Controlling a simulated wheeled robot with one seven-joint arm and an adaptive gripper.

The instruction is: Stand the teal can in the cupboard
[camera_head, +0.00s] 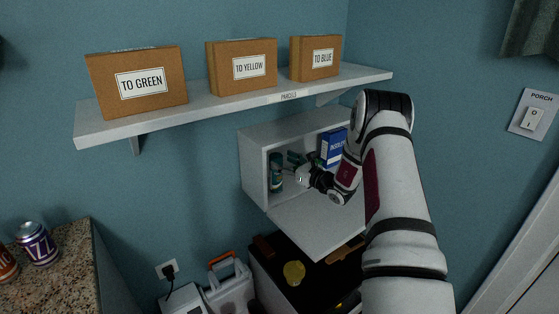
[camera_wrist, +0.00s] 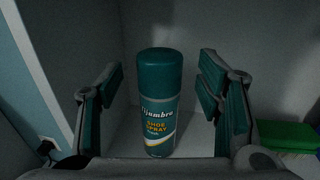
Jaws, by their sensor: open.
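The teal can (camera_wrist: 160,105), labelled as shoe spray, stands upright inside the cupboard (camera_head: 254,170) near its left wall; it also shows in the head view (camera_head: 275,173). The cupboard's flap door hangs open and lies out flat in front. My gripper (camera_wrist: 160,100) is open, its fingers apart on the left and right of the can in the wrist view, with visible gaps on both sides. In the head view my gripper (camera_head: 292,168) reaches into the cupboard opening just right of the can.
A blue box (camera_head: 333,147) stands in the cupboard's right part, and a green item (camera_wrist: 288,135) lies right of my gripper. A shelf (camera_head: 230,105) with several cardboard boxes is above. Drink cans (camera_head: 38,244) stand on the counter (camera_head: 75,262) at left.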

